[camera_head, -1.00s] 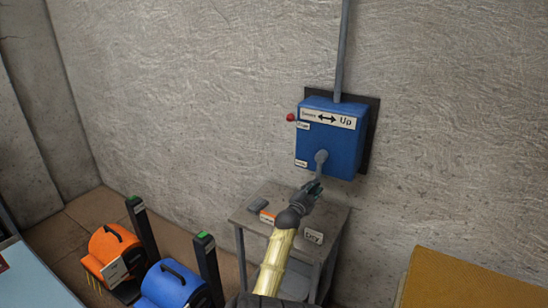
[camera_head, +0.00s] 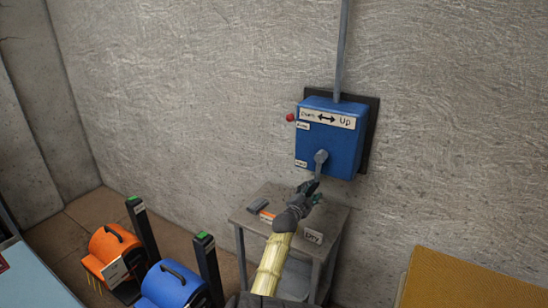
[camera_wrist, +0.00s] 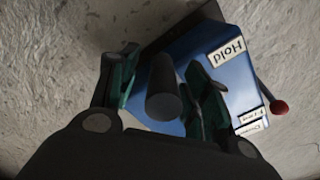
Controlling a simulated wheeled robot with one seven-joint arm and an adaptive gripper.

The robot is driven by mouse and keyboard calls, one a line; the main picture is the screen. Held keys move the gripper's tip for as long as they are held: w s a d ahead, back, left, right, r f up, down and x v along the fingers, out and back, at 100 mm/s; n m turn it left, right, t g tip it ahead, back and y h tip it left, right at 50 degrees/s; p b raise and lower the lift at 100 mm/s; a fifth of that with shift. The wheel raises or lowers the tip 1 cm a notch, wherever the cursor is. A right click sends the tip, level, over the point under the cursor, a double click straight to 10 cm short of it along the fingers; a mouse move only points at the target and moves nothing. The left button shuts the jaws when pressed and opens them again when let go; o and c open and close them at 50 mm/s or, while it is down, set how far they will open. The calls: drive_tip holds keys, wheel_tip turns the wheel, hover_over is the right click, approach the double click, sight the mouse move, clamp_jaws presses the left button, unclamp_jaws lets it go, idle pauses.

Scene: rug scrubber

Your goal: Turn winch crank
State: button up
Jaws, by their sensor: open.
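The blue winch box (camera_head: 325,130) is mounted on a dark plate on the wall. Its label shows a double arrow and "Up". The grey crank (camera_head: 320,160) is on its front, with the arm hanging down. My gripper (camera_head: 309,188) is just below the crank. In the wrist view my gripper (camera_wrist: 160,90) is open, with its green-padded fingers on either side of the dark crank handle (camera_wrist: 164,88). The handle points toward the camera; I cannot tell if either finger touches it. The box (camera_wrist: 208,50) shows behind with a "Hold" label.
A red knob (camera_head: 290,117) sticks out on the box's left side. A grey table (camera_head: 247,217) with small items and a label stands below. Orange (camera_head: 112,250) and blue (camera_head: 172,287) machines stand at lower left. A yellow-brown panel (camera_head: 470,280) is at lower right.

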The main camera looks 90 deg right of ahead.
drive_tip(key=v, duration=1)
idle(0.9)
drive_tip(key=s+a+f+m+g+y+b, duration=0.1)
drive_tip(key=s+a+f+m+y, duration=0.2)
drive_tip(key=s+a+f+m, duration=0.25)
drive_tip(key=s+a+f+m+g+y+b, duration=0.1)
drive_tip(key=s+a+f+m+y+b, duration=0.1)
drive_tip(key=a+f+m, duration=0.45)
drive_tip(key=w+a+f+m+t+y+b, duration=0.1)
drive_tip(key=w+a+f+m+y, duration=0.15)
drive_tip(key=a+f+m, duration=0.45)
drive_tip(key=w+a+f+m+t+y+b, duration=0.1)
drive_tip(key=w+a+f+m+t+y, duration=0.15)
drive_tip(key=a+f+m, duration=0.45)
drive_tip(key=w+a+f+m+t+y+b, duration=0.1)
drive_tip(key=w+a+f, duration=0.3)
drive_tip(key=a, duration=0.2)
drive_tip(key=w+a+f+m+y, duration=0.1)
drive_tip(key=w+a+f+m, duration=0.2)
drive_tip(key=a, duration=0.4)
drive_tip(key=w+a+m+t+y+b, duration=0.3)
drive_tip(key=w+a+m, duration=0.5)
drive_tip(key=w+a, duration=1.6)
drive_tip(key=a+t+y, duration=0.1)
drive_tip(key=a+t, duration=0.1)
drive_tip(key=a, duration=0.1)
drive_tip(key=shift+w+r+m, duration=0.2)
drive_tip(key=shift+w+m, duration=0.1)
drive_tip(key=shift+w, duration=0.05)
